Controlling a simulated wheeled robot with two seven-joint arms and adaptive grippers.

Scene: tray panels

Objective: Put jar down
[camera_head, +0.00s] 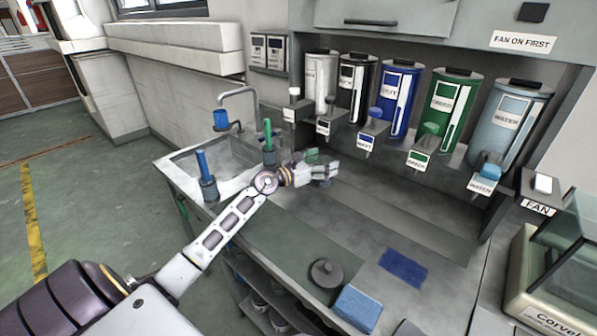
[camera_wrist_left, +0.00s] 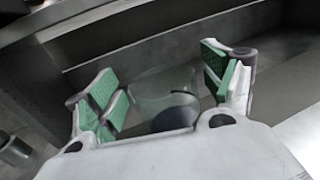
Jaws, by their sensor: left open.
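A clear glass jar (camera_wrist_left: 165,85) with a dark round base shows between the fingers of my left gripper (camera_wrist_left: 165,88) in the left wrist view. The green-padded fingers are spread apart, with gaps visible on both sides of the jar. In the head view my left gripper (camera_head: 322,170) is over the back of the grey counter (camera_head: 365,205), beside the sink. The jar is hard to make out there. It seems to stand on the counter, but its contact with the surface is partly hidden by the gripper. My right gripper is not in view.
Several labelled dispensers, including a green one (camera_head: 452,105), line the back wall. The sink (camera_head: 205,160) with its faucet (camera_head: 238,93) is left. A grey knobbed lid (camera_head: 326,273), blue cloth (camera_head: 403,266) and blue sponge (camera_head: 358,307) lie in front. The middle counter is clear.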

